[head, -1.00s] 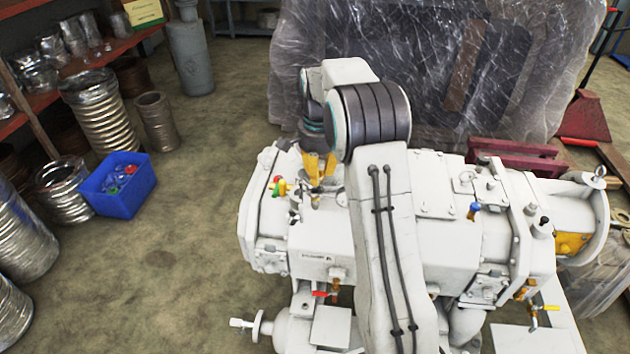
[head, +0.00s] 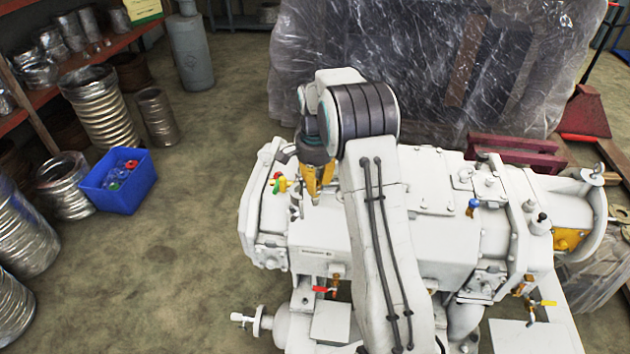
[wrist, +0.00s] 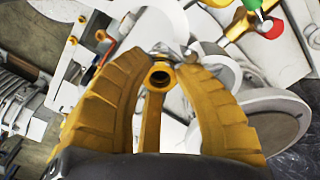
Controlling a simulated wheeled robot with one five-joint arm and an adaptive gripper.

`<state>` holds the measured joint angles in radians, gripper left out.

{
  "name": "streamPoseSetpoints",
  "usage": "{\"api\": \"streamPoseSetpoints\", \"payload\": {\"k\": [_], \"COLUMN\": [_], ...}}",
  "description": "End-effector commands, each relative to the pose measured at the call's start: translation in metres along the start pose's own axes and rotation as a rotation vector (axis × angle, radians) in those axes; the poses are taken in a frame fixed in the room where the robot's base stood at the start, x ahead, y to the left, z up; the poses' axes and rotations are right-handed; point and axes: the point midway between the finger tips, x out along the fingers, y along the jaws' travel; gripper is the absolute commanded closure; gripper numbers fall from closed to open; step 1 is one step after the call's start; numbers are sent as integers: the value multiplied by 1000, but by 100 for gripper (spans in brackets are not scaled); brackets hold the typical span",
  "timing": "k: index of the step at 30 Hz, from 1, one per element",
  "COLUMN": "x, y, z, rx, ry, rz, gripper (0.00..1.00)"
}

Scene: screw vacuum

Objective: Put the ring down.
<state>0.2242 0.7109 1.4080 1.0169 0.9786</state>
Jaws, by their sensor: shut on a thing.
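My gripper (head: 316,200) points down over the left part of the white screw vacuum machine (head: 330,232), close to its top. In the wrist view its yellow fingers close in on a small grey metal piece (wrist: 172,49) at the tips. This piece looks like the ring, but the fingers hide most of it and its full shape does not show. In the head view the ring cannot be made out. Whether it touches the machine cannot be told.
Red, green and yellow valve handles (head: 279,183) stand just left of my gripper. A blue bin (head: 118,190) with small coloured parts sits on the floor at left. Metal hoses (head: 96,103) stand near the shelf. A plastic-wrapped load (head: 430,70) stands behind the machine.

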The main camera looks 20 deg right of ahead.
Motion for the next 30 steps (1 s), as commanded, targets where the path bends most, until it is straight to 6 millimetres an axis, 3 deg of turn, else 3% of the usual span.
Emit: {"api": "streamPoseSetpoints", "payload": {"k": [16,17,21,23,30], "x": [16,16,17,16,13], "y": [2,2,2,2,1], "z": [1,1,2,1,1], "rx": [-1,-1,-1,-1,0], "ry": [-5,-5,-6,-6,-2], "rz": [7,8,9,9,4], "gripper": [89,66,54,48,48]}}
